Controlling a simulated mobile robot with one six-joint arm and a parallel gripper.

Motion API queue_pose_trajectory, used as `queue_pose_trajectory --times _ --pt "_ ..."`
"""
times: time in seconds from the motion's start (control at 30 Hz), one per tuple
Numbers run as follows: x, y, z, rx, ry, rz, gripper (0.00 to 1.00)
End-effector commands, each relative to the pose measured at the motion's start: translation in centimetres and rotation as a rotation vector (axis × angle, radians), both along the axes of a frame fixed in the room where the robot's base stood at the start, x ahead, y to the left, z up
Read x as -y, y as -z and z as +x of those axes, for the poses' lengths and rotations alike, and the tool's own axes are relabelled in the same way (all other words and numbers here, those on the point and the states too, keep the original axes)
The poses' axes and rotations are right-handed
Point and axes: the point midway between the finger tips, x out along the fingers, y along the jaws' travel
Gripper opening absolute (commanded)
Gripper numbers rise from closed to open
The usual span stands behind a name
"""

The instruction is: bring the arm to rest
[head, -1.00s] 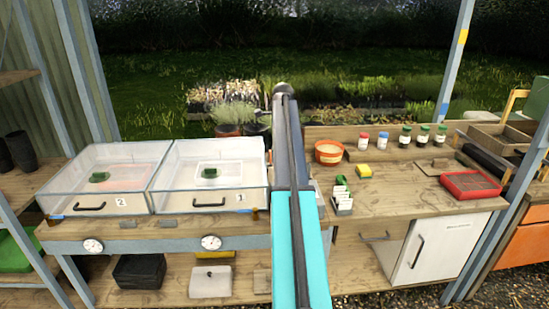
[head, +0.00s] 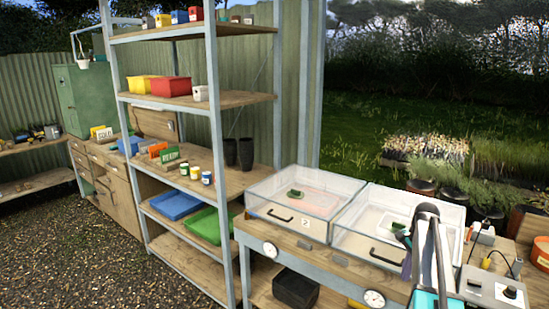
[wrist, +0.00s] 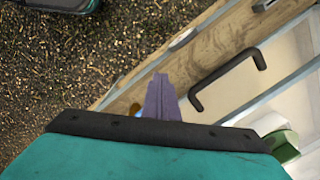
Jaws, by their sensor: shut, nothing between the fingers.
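My arm shows at the lower right of the head view, a dark and turquoise link bent over at its top. My gripper (wrist: 160,98) shows in the wrist view as purple-grey fingers pressed together, with nothing between them. It points down over the wooden bench edge, beside a dark drawer-style handle (wrist: 226,78). In the head view the gripper (head: 406,263) is a small purple shape hanging in front of the right clear-lidded box (head: 364,243), partly hidden by my arm. I cannot tell how close it is to the box.
The left clear-lidded box (head: 302,227) stands beside the right one on the bench. A metal-framed shelf unit (head: 217,150) with trays and pots stands to the left. Two dials (head: 270,250) are on the bench front. Gravel floor (head: 75,240) lies open at left.

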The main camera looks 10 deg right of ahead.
Motion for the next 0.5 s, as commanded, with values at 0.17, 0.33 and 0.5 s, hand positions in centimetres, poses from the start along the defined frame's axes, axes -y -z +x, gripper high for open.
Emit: queue_pose_trajectory --times 0.17,0.33,0.5 --pt "-7.6 4.9 -0.7 0.002 -0.252 -0.012 0.0" --pt "-13.9 8.8 -1.8 0.007 -0.49 -0.024 0.0" --pt "-19.8 12.4 -3.7 0.011 -0.728 -0.037 0.0"
